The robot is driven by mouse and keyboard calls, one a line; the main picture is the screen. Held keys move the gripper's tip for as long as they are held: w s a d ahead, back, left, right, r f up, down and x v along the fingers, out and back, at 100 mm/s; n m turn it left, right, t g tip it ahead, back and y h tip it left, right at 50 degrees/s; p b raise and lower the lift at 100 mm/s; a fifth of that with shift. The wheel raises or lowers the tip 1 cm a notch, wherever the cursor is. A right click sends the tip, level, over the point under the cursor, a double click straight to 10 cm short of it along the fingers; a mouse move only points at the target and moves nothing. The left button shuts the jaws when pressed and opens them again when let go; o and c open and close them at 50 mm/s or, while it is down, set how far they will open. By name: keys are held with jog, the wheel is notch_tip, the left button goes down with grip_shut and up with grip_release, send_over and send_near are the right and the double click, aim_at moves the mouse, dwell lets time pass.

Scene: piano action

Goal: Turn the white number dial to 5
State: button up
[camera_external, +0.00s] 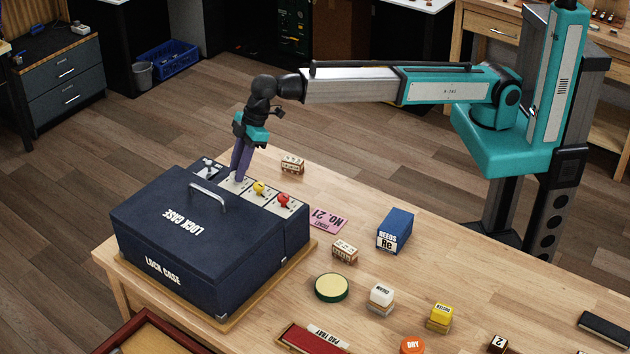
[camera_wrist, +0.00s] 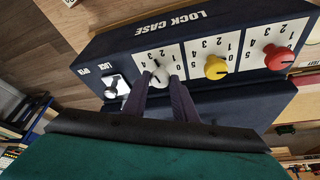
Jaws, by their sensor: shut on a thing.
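The white dial (camera_wrist: 161,76) is on the dark blue lock case (camera_external: 185,225), first in a row of three dials on white number plates. My gripper (camera_wrist: 165,85) is shut on the white dial, one purple finger on each side of it. In the external view my gripper (camera_external: 239,176) reaches down to the case's dial strip and hides the white dial. The numbers 1 to 4 and a 0 show around the white dial in the wrist view; part of its plate is hidden by my fingers. I cannot tell which number it points to.
The yellow dial (camera_wrist: 216,68) and red dial (camera_wrist: 278,57) stand beside it. A metal lock lever (camera_wrist: 112,90) is on the other side. A carry handle (camera_external: 208,194) rises from the case. Blocks and a blue reeds box (camera_external: 395,229) lie on the table.

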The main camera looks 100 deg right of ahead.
jog(key=shift+n, duration=0.4)
jog(key=n, duration=0.2)
jog(key=n+g+y+b, duration=0.1)
jog(key=n+y, duration=0.1)
jog(key=n, duration=0.1)
jog(key=shift+w+d+n, duration=0.2)
jog(key=shift+w+n, duration=0.1)
jog(key=n+g+b, duration=0.1)
jog(key=n, duration=0.1)
jog(key=n+g, duration=0.1)
jog(key=n, duration=0.2)
jog(key=shift+w+d+y+b, duration=0.1)
jog(key=shift+w+y+b, duration=0.1)
jog(key=shift+y+b, duration=0.2)
jog(key=shift+r+n+g+p, duration=0.1)
jog(key=shift+n+g+p, duration=0.35)
jog(key=shift+n, duration=0.55)
jog(key=n+g+p, duration=0.1)
jog(key=n+p, duration=0.1)
jog(key=p, duration=0.2)
jog(key=shift+r+p, duration=0.2)
jog(key=shift+p, duration=0.1)
jog(key=shift+w+n+p, duration=0.1)
jog(key=shift+n+p, duration=0.4)
jog(key=shift+p, duration=0.7)
jog(key=shift+f+n+g+p, duration=0.25)
jog(key=shift+n+g+p, duration=0.15)
jog(key=shift+p, duration=0.6)
